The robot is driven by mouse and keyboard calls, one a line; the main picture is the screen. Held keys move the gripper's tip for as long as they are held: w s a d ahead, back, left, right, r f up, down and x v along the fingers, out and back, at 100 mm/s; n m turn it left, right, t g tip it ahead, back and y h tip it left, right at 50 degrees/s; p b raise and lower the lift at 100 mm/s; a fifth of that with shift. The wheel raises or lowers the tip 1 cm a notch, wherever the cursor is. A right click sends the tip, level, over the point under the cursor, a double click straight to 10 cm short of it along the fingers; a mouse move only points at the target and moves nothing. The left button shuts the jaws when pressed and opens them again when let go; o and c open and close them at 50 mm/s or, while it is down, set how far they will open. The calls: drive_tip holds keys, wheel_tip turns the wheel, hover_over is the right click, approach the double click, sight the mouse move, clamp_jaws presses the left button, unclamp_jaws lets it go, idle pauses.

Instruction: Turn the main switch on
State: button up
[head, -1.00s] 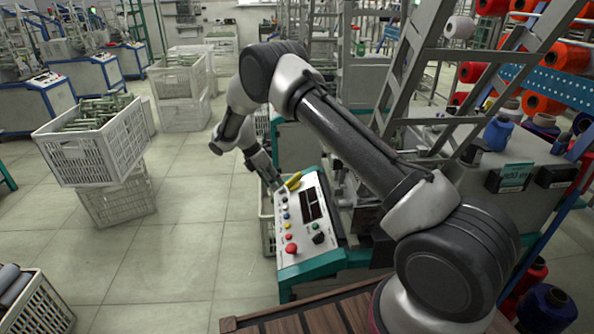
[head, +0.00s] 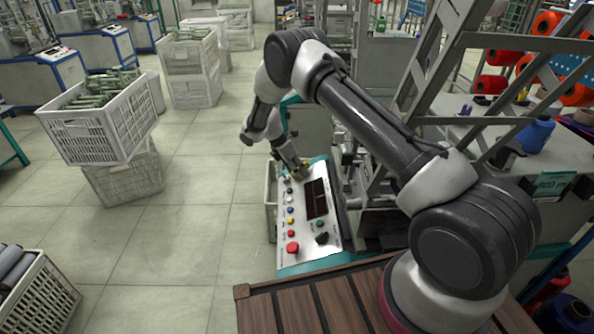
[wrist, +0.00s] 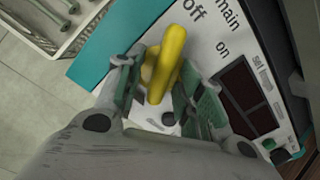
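The main switch is a yellow handle (wrist: 165,62) on the white control panel (head: 290,232). In the wrist view the panel carries the printed words "main", "off" and "on". The handle's far end lies near "off", and "on" is off to its right. My gripper (wrist: 160,72) is over the panel with one finger on each side of the handle. The fingers are apart, with a small gap visible beside the handle; I cannot tell whether either touches it. In the head view my gripper (head: 301,172) is at the panel's far end and partly hides the handle.
A red button (head: 293,248), several coloured buttons and a dark display (head: 317,197) are on the panel. A white crate (head: 100,135) of bobbins stands on another crate at the left. A metal frame rises on the right. Open floor (head: 190,235) lies left of the panel.

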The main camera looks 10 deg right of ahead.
drive_tip(key=shift+f, duration=0.2)
clamp_jaws()
drive_tip(key=shift+m, duration=0.3)
drive_tip(key=m, duration=1.1)
drive_tip(key=shift+m, duration=0.3)
idle(0.4)
